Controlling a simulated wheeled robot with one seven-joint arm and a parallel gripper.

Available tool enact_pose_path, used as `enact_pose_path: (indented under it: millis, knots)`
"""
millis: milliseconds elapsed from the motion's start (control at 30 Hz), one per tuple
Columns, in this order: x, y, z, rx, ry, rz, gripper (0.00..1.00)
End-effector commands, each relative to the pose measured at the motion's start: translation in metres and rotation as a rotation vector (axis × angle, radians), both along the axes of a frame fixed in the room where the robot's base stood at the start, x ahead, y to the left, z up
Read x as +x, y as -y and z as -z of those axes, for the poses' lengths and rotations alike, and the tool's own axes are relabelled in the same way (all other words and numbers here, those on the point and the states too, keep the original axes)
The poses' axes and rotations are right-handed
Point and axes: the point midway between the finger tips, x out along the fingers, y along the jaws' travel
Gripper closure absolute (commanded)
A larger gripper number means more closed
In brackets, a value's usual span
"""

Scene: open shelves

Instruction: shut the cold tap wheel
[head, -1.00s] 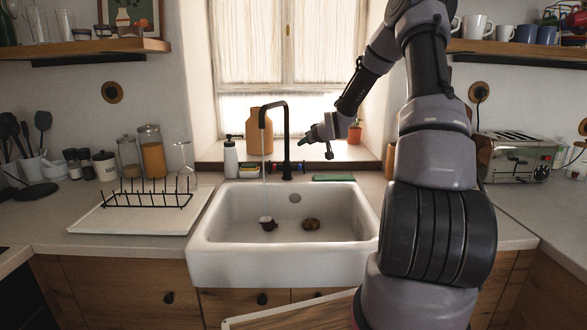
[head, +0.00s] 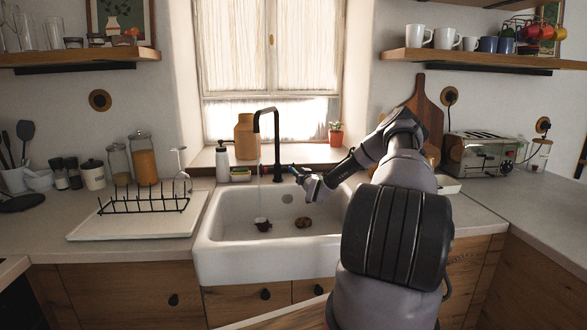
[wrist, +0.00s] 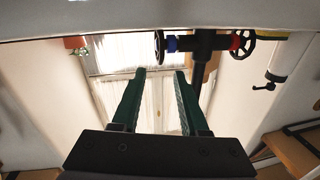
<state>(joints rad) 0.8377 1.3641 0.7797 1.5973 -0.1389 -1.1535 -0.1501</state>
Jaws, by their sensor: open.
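The black tap (head: 277,140) stands behind the white sink (head: 215,262). In the wrist view, which looks upside down, the cold tap wheel (wrist: 159,46) is a dark spoked wheel beside a blue collar. The other wheel (wrist: 243,43) has a red collar. My gripper (wrist: 160,72) is open, its two green fingers apart with nothing between them. The cold wheel shows just past the fingertips, in line with the gap; contact is not visible. In the head view my gripper (head: 297,174) is just right of the tap base and largely covers the cold wheel.
A soap bottle (head: 222,162) and sponge (head: 240,174) stand left of the tap. A potted plant (head: 336,133) and orange jar (head: 246,136) are on the sill. A drying rack (head: 145,203) is left.

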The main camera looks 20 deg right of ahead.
Motion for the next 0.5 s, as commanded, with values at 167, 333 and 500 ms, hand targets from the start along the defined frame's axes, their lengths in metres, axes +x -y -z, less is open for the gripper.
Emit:
enact_pose_path:
  millis: [167,333,500]
  knots:
    - [0.036,0.003,0.000,-0.001,0.002,0.000,0.56]
    - [0.060,0.006,0.001,-0.001,0.000,-0.001,0.56]
    - [0.070,0.007,0.000,0.000,-0.001,-0.001,0.56]
